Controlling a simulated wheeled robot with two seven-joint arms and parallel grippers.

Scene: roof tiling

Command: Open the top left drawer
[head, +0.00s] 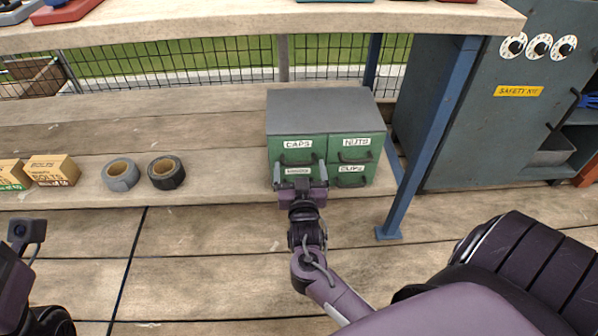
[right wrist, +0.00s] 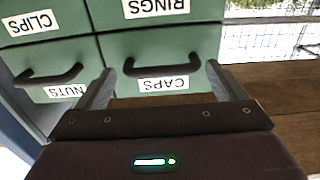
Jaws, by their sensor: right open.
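A green drawer cabinet (head: 326,128) with a grey top stands on the wooden shelf, with two columns of drawers. The top left drawer (head: 283,152), labelled CAPS, is shut flush and has a dark bar handle (head: 297,161). My right gripper (head: 300,173) is open just in front of the cabinet, covering part of the lower left drawer. In the right wrist view, which is turned upside down, the CAPS handle (right wrist: 155,69) lies between the two spread fingers (right wrist: 165,88). I cannot tell whether they touch it. Only part of my left arm shows, with no fingers visible.
The NUTS drawer (head: 357,143) is beside the CAPS drawer. Tape rolls (head: 121,175) and bolt boxes (head: 52,170) lie to the left on the shelf. A blue post (head: 431,140) and a grey locker (head: 490,130) stand right. A worktop (head: 230,22) is overhead.

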